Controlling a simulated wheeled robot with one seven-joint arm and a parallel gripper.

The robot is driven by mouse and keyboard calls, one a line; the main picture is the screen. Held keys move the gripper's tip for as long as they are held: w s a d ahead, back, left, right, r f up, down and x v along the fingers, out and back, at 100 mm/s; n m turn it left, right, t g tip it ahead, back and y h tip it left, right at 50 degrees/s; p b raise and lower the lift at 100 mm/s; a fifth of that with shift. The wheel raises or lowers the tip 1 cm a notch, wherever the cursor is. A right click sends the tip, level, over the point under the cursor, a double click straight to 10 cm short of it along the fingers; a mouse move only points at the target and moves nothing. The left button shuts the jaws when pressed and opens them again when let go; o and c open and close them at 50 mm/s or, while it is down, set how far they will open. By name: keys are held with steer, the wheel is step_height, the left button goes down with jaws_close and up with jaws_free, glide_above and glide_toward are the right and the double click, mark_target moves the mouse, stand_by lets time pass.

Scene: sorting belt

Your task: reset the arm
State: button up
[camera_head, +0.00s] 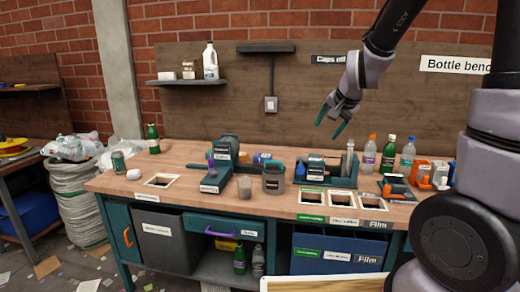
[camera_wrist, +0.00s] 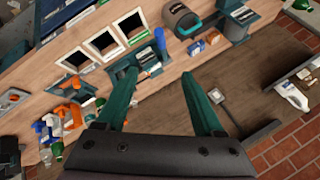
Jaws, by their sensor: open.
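My gripper (camera_head: 332,121) is raised in the air above the right part of the wooden bench (camera_head: 270,209), in front of the back board. Its two teal fingers stand apart with nothing between them. In the wrist view my gripper (camera_wrist: 163,98) is also open and empty, with the bench tilted below. My arm comes in from the right side of the head view and bends down to the gripper. No finger touches anything.
Several bottles (camera_head: 388,155) stand at the bench's right. Labelled openings (camera_head: 343,199) lie along the front. A shelf (camera_head: 188,82) holds a white jug (camera_head: 210,62). Air around the gripper looks clear.

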steer(key=s+d+r+n, duration=0.2)
steer(key=s+r, duration=0.4)
steer(key=s, duration=0.5)
steer(key=s+d+r+n, duration=0.2)
steer(key=s+r, duration=0.4)
steer(key=s, duration=0.5)
steer(key=shift+r+g, duration=0.25)
steer(key=shift+g, duration=0.05)
steer(key=shift+w, duration=0.1)
steer(key=shift+c, duration=1.2)
steer(key=shift+d+y, duration=0.1)
steer(key=shift+y, duration=0.2)
steer(key=shift+c, duration=0.3)
